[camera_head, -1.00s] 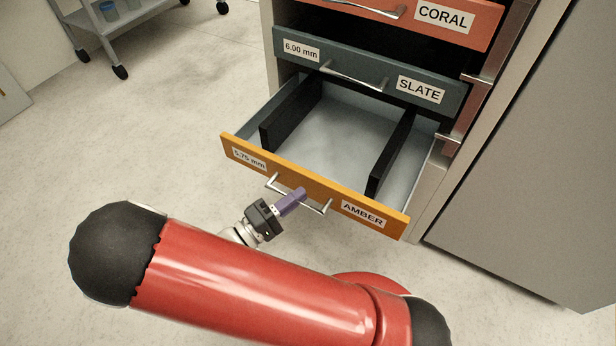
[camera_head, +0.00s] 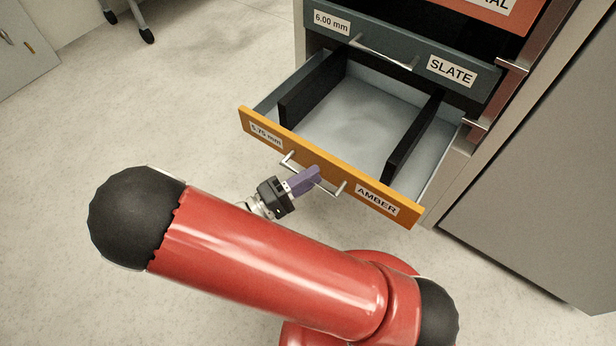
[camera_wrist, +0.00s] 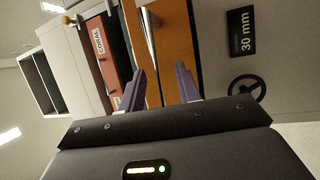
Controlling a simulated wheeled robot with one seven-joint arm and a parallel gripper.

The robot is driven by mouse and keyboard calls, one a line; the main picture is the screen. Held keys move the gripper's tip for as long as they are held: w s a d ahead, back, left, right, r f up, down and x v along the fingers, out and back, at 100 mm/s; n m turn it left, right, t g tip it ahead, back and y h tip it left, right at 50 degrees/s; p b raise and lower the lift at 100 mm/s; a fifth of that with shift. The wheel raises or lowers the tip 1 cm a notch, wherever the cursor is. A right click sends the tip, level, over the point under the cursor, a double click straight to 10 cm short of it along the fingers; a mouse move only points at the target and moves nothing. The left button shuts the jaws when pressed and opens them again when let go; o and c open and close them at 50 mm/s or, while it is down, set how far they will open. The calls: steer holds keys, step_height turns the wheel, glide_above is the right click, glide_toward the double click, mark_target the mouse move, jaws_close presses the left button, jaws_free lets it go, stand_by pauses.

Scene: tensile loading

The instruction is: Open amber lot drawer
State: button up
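The amber drawer (camera_head: 325,165) at the bottom of the cabinet is pulled well out, its grey inside showing with two black dividers. Its orange front also fills the middle of the wrist view (camera_wrist: 178,45). Its silver bar handle (camera_head: 338,187) shows in the wrist view as a bar (camera_wrist: 149,30) above the left fingertip. My gripper (camera_head: 312,176) is at the handle, its purple fingers overlapping the bar's middle in the head view. In the wrist view my gripper (camera_wrist: 165,66) has its fingers clearly apart. Whether a finger touches the bar is unclear.
The slate drawer (camera_head: 405,62) sits above the amber one, slightly out, with a coral drawer (camera_head: 490,8) above it. A large grey panel (camera_head: 550,170) stands at right. Pale floor (camera_head: 150,110) lies clear at left. A black "30 mm" sign (camera_wrist: 242,32) shows in the wrist view.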

steer(key=v, duration=0.7)
steer(key=shift+s+a+b, duration=0.2)
steer(key=shift+a+b, duration=0.1)
steer(key=shift+a, duration=0.05)
